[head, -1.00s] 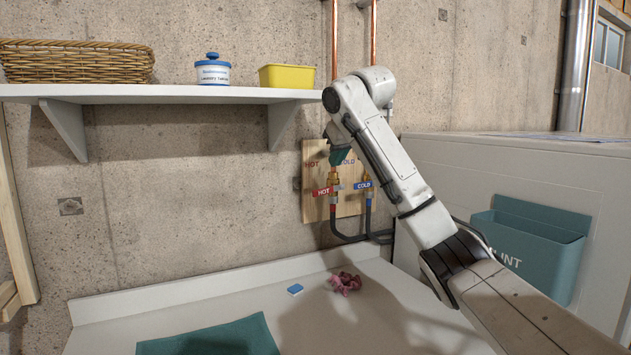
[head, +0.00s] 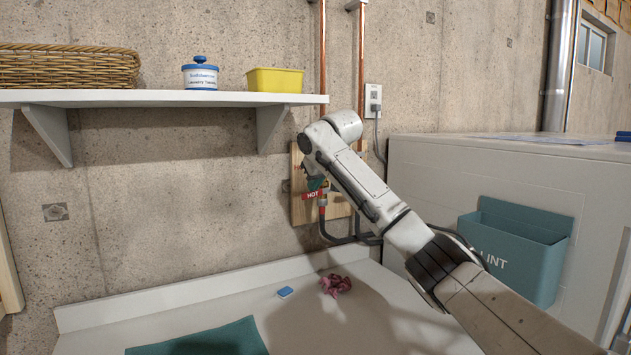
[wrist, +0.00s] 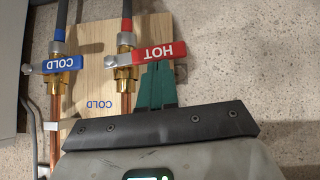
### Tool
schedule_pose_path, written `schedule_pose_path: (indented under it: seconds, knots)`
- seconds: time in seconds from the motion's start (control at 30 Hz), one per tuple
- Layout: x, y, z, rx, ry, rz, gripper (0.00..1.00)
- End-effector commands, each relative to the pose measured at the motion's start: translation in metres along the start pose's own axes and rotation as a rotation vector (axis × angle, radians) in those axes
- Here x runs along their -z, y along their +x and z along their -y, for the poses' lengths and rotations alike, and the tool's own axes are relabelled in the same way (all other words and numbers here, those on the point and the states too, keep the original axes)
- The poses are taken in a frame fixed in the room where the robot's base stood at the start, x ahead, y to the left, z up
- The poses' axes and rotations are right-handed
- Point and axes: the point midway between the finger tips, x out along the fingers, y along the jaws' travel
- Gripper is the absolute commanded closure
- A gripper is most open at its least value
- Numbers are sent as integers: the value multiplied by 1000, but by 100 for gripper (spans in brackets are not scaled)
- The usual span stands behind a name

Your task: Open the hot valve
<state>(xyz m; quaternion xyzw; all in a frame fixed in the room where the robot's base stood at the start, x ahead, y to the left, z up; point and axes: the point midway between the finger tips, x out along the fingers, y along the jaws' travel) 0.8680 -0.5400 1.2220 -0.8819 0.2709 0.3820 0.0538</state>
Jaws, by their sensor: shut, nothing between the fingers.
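The hot valve's red lever (wrist: 160,54), lettered HOT, lies crosswise to its upright pipe in the wrist view, where the picture is upside down. Its red end also shows in the head view (head: 313,196). The brass hot valve body (wrist: 125,56) is beside my fingers. My gripper (wrist: 157,68) has its green fingers shut together and empty, with tips at the lever's edge; I cannot tell whether they touch it. In the head view my gripper (head: 317,184) is just above the lever. The blue COLD lever (wrist: 56,65) is also crosswise, and my arm hides it in the head view.
A wooden board (head: 299,208) backs the valves. A white shelf (head: 180,98) with a basket, a jar and a yellow tub is up left. A white counter (head: 240,300) is below. A teal lint bin (head: 515,250) hangs at right. Copper pipes (head: 323,60) rise above.

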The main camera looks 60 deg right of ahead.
Motion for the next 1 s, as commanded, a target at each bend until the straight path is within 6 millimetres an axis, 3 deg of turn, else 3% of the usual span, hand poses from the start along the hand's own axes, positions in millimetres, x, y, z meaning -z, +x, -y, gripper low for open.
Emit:
schedule_pose_path:
  seconds: [1.0]
  knots:
    - [-8, 8, 7, -116, -117, 3, 100]
